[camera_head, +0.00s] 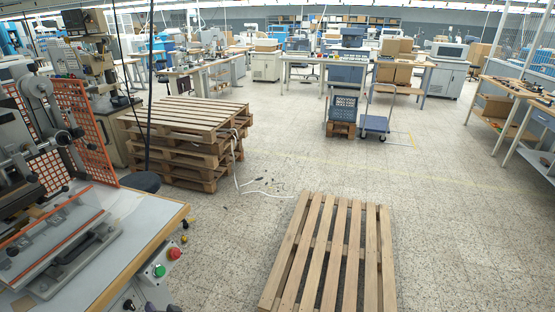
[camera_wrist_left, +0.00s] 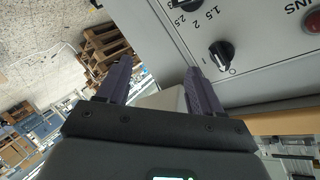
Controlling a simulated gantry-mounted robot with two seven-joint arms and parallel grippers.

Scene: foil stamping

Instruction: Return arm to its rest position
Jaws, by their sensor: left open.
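My left gripper (camera_wrist_left: 158,66) shows in the left wrist view with its two dark purple fingers spread apart and nothing held between them. A grey control panel (camera_wrist_left: 265,70) fills the upper right of that view. A black rotary knob (camera_wrist_left: 222,55) on this panel sits just right of the right fingertip, outside the fingers. Whether the finger touches the panel I cannot tell. In the head view I cannot clearly make out the left gripper near the bottom edge. My right gripper is in neither view.
The stamping machine bench (camera_head: 130,235) stands at the left, with a button box (camera_head: 160,268) at its front corner. A wooden pallet (camera_head: 335,250) lies on the floor to the right. Stacked pallets (camera_head: 185,130) stand behind. Open floor lies right of the lone pallet.

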